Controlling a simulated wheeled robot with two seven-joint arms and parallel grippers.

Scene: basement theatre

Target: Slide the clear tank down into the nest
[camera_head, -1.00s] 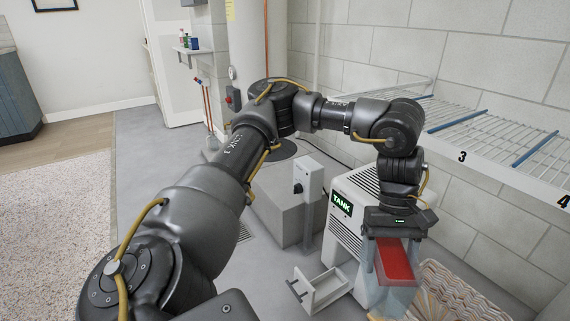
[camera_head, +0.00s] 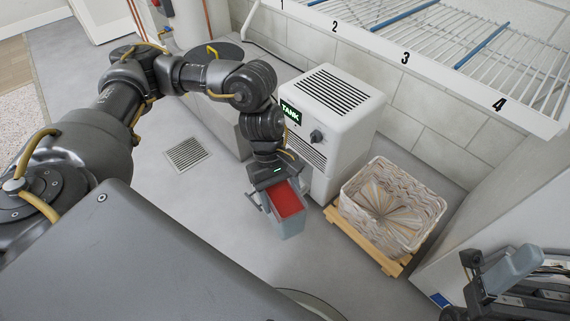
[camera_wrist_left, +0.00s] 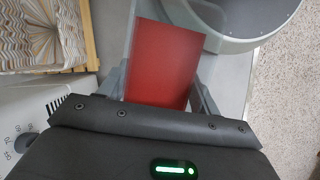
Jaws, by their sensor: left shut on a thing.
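My left gripper (camera_head: 277,190) is shut on the clear tank (camera_head: 291,226), a bluish see-through box with a red face. The tank hangs a little tilted in front of the white machine (camera_head: 322,150) with the lit TANK sign. In the left wrist view, the red face of the tank (camera_wrist_left: 160,62) lies between the two fingers (camera_wrist_left: 160,88).
A woven basket (camera_head: 428,211) stands on a wooden pallet (camera_head: 394,267) right of the machine. A wire shelf (camera_head: 440,38) with numbers runs above. A floor grate (camera_head: 187,154) lies left. Grey floor around the tank is clear. Dark and grey equipment (camera_head: 512,272) shows at lower right.

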